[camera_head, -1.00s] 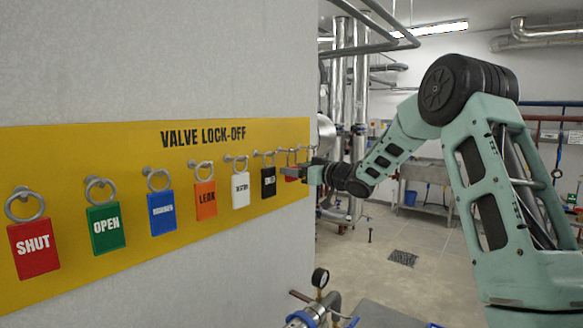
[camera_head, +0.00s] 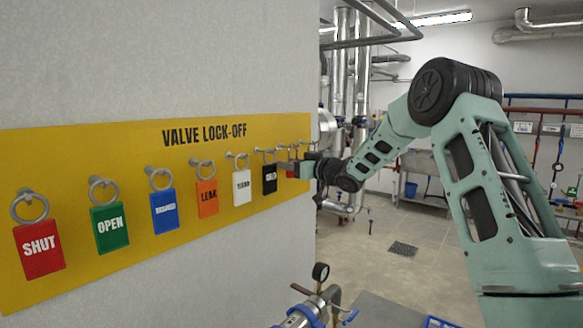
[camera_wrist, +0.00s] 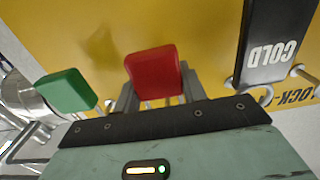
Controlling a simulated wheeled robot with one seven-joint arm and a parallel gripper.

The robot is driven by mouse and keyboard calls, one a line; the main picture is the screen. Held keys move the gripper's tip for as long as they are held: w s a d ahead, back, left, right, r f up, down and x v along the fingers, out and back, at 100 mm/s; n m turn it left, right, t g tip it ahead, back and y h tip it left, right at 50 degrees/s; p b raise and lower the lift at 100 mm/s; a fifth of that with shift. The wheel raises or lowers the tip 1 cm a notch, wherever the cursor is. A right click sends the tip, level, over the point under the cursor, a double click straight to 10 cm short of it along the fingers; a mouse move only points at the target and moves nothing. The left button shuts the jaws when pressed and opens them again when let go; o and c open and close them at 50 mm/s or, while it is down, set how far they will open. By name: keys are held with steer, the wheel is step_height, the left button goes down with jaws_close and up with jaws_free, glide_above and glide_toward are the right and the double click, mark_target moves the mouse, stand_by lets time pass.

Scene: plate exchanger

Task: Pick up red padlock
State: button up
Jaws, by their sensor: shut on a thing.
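A small red padlock (camera_wrist: 155,70) sits between the two fingers of my gripper (camera_wrist: 158,97) in the wrist view, close in front of the yellow board. The fingers are shut on it. In the head view my gripper (camera_head: 298,168) is at the far right end of the board, and only a bit of red padlock (camera_head: 290,174) shows beside it. I cannot tell whether it still hangs on its ring. A larger red tag marked SHUT (camera_head: 40,250) hangs at the near left end of the board.
The yellow VALVE LOCK-OFF board (camera_head: 90,155) carries a row of ringed tags. A green padlock (camera_wrist: 67,90) and a black COLD tag (camera_wrist: 275,45) flank the held padlock. A gauge and pipe (camera_head: 320,273) stand below. The floor (camera_head: 380,225) right of the wall is open.

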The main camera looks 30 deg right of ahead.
steer(key=shift+r+b, duration=0.35)
steer(key=shift+r, duration=0.1)
step_height(320, 180, up, 2)
steer(key=shift+r+b, duration=0.1)
steer(key=shift+b, duration=0.6)
steer(key=b+v, duration=0.6)
steer(key=v, duration=1.2)
steer(key=shift+r+b, duration=0.25)
steer(key=shift+b, duration=0.05)
steer(key=shift+w+a, duration=0.15)
steer(key=shift+w, duration=0.15)
steer(key=f+p+x, duration=0.1)
steer(key=p+x, duration=0.1)
steer(key=x, duration=0.8)
steer(key=shift+w, duration=0.3)
stand_by(0.7)
steer(key=shift+w+a+f, duration=0.15)
steer(key=shift+w+a, duration=0.05)
steer(key=shift+w, duration=0.15)
steer(key=shift+f+p+x, duration=0.15)
steer(key=shift+p+x, duration=0.3)
steer(key=shift+x, duration=0.95)
steer(key=shift+f+p+x, duration=0.2)
steer(key=shift+p+x, duration=0.2)
steer(key=shift+x, duration=1.05)
steer(key=shift+w, duration=0.1)
